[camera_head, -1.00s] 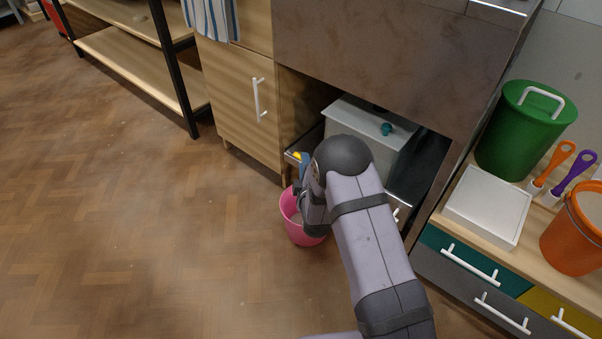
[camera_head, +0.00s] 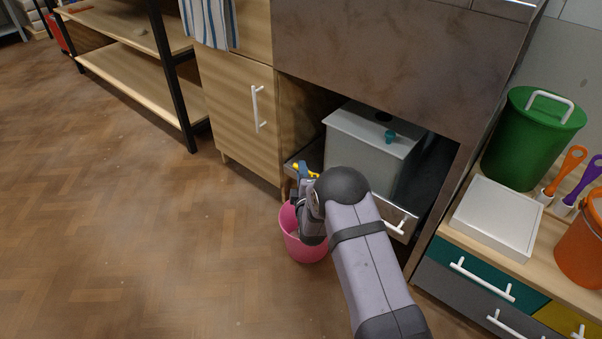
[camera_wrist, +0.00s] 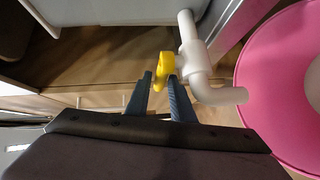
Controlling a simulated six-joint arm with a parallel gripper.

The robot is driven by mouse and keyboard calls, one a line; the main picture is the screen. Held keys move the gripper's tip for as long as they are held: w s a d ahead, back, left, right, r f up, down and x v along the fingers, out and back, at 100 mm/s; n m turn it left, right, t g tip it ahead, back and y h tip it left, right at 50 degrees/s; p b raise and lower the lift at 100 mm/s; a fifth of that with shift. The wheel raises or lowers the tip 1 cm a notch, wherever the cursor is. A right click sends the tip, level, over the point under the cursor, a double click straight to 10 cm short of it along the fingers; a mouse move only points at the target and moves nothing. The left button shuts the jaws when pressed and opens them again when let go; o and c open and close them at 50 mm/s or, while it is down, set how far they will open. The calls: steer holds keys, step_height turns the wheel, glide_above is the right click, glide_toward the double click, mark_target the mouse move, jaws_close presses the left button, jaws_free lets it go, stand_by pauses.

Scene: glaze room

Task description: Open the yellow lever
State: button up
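The yellow lever (camera_wrist: 165,69) sits on a white pipe valve (camera_wrist: 195,58) in the wrist view. In the head view, the yellow lever (camera_head: 313,173) shows only as small bits beside my fingers. My gripper (camera_wrist: 161,77) has its two blue-grey fingers on either side of the lever, its tips at the lever's lower part. The gap between the fingers is narrow. I cannot tell whether both fingers touch the lever. The white pipe bends and its outlet points toward a pink bucket (camera_wrist: 262,85), also visible in the head view (camera_head: 290,232).
The grey tank (camera_head: 362,148) stands in an open bay under a dark counter, on a pull-out tray with a white handle (camera_head: 395,229). A wooden cabinet (camera_head: 238,110) is to the left. A drawer unit with a green bin (camera_head: 530,135) is to the right. The floor at left is clear.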

steer(key=shift+w+f+b, duration=0.15)
steer(key=shift+w+b, duration=0.2)
steer(key=shift+w, duration=0.65)
jaws_close()
steer(key=shift+s+y, duration=0.1)
steer(key=shift+y, duration=0.2)
steer(key=shift+s+a+n+g+y+p, duration=0.25)
steer(key=shift+s+n+g+y, duration=0.15)
steer(key=shift+n+y, duration=0.7)
steer(key=shift+s+a+n+g+y+p, duration=0.2)
steer(key=shift+s+n+g+y, duration=0.2)
steer(key=shift+n+y, duration=0.7)
steer(key=shift+s+a+n+g+y+p, duration=0.35)
steer(key=shift+n+y, duration=0.35)
steer(key=shift+y, duration=0.8)
